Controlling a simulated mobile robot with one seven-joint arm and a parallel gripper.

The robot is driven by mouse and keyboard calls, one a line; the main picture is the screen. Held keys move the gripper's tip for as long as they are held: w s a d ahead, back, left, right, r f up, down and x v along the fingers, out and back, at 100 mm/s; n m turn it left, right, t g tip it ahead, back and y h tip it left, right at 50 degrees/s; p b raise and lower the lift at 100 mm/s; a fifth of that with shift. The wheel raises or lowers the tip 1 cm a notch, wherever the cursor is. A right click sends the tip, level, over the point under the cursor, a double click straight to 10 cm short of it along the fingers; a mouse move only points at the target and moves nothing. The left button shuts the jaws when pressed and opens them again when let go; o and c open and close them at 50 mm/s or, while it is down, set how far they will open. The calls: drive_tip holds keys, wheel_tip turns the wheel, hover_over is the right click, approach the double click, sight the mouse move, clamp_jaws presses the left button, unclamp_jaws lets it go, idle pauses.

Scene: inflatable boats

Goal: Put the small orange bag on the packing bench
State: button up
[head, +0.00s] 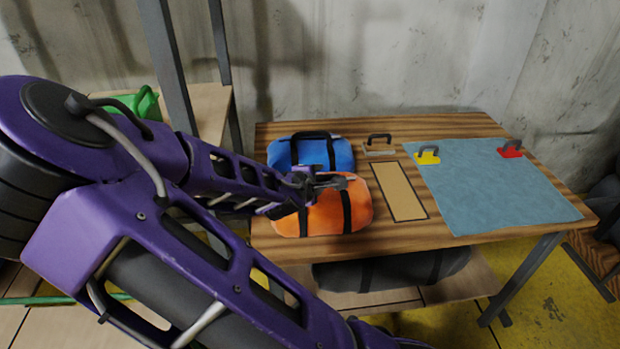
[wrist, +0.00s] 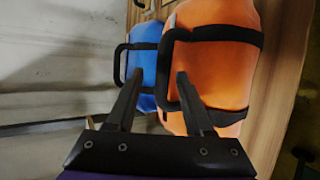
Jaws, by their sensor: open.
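The small orange bag (head: 323,213) with black straps lies on the striped wooden bench (head: 470,242), at its front left. It also shows in the wrist view (wrist: 217,90), with its black handle loop standing out to the left. My gripper (head: 318,180) is at the top of the orange bag, by its handle, partly hiding it. In the wrist view my gripper (wrist: 158,80) is open, and the handle loop appears between or just beside the fingertips. I cannot tell whether they touch it. I cannot tell from the pictures whether this bench is the packing bench.
A blue bag (head: 325,153) sits close behind the orange one. A tan black-edged panel (head: 400,190), a blue-grey mat (head: 500,190), and yellow (head: 427,156) and red (head: 510,150) handled pieces lie to the right. A dark bag (head: 390,271) rests on the lower shelf.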

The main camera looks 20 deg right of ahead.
drive_tip(key=p+v, duration=0.1)
drive_tip(key=v, duration=0.4)
drive_tip(key=shift+s+a+r+p, duration=0.15)
drive_tip(key=shift+a+r+p, duration=0.1)
drive_tip(key=shift+p, duration=0.1)
drive_tip(key=shift+v, duration=0.95)
drive_tip(key=shift+f, duration=0.1)
